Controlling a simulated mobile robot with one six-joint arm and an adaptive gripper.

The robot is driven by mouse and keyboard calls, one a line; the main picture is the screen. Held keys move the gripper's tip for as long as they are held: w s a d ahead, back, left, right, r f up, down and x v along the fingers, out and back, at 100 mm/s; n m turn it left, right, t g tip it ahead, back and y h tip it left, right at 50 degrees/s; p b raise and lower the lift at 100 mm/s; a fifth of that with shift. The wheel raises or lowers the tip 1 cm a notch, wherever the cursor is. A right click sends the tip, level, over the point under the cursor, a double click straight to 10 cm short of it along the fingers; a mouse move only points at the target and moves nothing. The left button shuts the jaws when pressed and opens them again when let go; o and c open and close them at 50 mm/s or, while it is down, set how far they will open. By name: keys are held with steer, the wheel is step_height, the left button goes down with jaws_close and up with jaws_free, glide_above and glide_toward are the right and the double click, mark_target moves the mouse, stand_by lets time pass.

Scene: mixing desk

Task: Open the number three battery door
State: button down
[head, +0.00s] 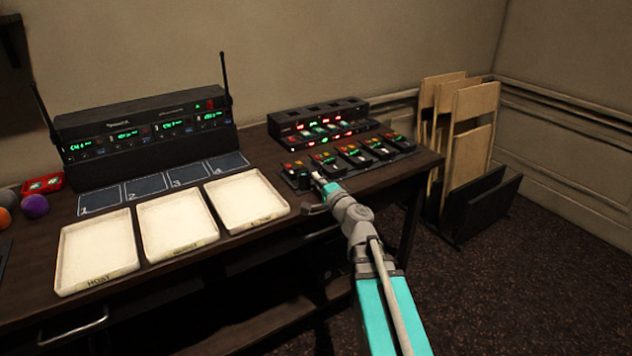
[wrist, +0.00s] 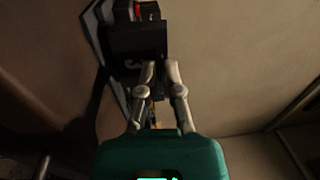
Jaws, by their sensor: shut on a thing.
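Several small black packs with coloured lights stand in a row on a dark strip at the desk's right end; the leftmost pack (head: 295,171) is nearest my gripper (head: 317,179). In the wrist view my gripper (wrist: 159,66) has its fingertips close together at the lower edge of a dark battery door (wrist: 138,38) on a black pack. It is shut on that door's edge. A pale curved mark, perhaps a 3, shows beside the fingertips. The fingers hide the gripped edge, and I cannot tell how far the door stands open.
A black rack (head: 320,128) stands behind the packs. A large receiver with two antennas (head: 145,137) stands left. Three cream trays (head: 176,222) lie along the desk's front, with numbered pads behind.

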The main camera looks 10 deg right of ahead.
steer(key=c, duration=0.8)
jaws_free()
steer(key=shift+s, duration=0.2)
